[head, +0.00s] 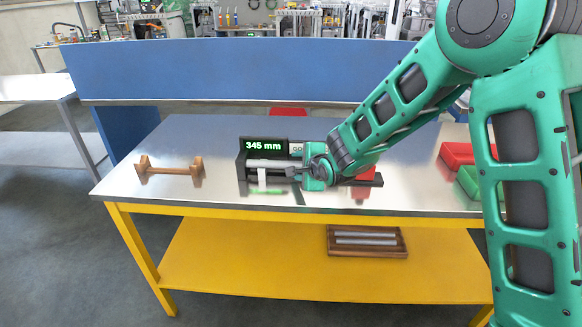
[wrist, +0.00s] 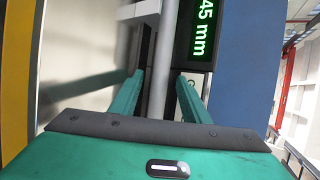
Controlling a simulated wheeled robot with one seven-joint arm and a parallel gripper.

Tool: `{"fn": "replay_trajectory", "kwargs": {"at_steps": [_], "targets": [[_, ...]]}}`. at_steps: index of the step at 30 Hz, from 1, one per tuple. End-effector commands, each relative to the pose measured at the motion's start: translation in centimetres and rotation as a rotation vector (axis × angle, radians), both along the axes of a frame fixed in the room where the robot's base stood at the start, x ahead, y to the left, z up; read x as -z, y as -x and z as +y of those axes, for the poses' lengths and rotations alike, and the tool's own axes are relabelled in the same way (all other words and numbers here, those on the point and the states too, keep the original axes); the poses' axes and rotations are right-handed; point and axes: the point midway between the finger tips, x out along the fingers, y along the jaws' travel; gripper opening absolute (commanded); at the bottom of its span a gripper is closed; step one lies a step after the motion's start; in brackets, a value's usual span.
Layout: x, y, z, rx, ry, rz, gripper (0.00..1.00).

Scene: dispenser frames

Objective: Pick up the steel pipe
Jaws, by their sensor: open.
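The steel pipe (wrist: 158,75) is a grey rod lying in a dark dispenser frame (head: 241,168) on the metal table. In the head view the pipe (head: 268,163) shows only in part, left of my gripper, with a white piece across it. My gripper (wrist: 157,88) is open. In the wrist view its two green fingers stand on either side of the pipe, apart from each other. In the head view my gripper (head: 296,172) is at the frame and hides much of it. A display (head: 265,145) on the frame reads 345 mm.
A wooden stand (head: 170,171) is on the left of the table (head: 215,130). Red (head: 457,154) and green (head: 467,181) bins stand at the right. A wooden tray with grey rods (head: 367,254) lies on the yellow lower shelf (head: 220,262). A blue panel (head: 230,70) rises behind.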

Motion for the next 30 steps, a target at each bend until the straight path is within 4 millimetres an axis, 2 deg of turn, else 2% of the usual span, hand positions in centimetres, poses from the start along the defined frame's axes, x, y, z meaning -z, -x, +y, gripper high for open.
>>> {"fn": "replay_trajectory", "kwargs": {"at_steps": [2,7,20,26,30], "targets": [[0.0,0.0,0.0,0.000,0.000,0.000,0.40],[0.0,0.0,0.0,0.000,0.000,0.000,0.00],[-0.6,0.0,0.0,0.000,-0.001,-0.002,0.00],[-2.8,-0.1,0.0,0.000,-0.002,-0.004,0.00],[-5.3,-0.1,-0.1,0.001,-0.003,-0.006,0.00]]}}
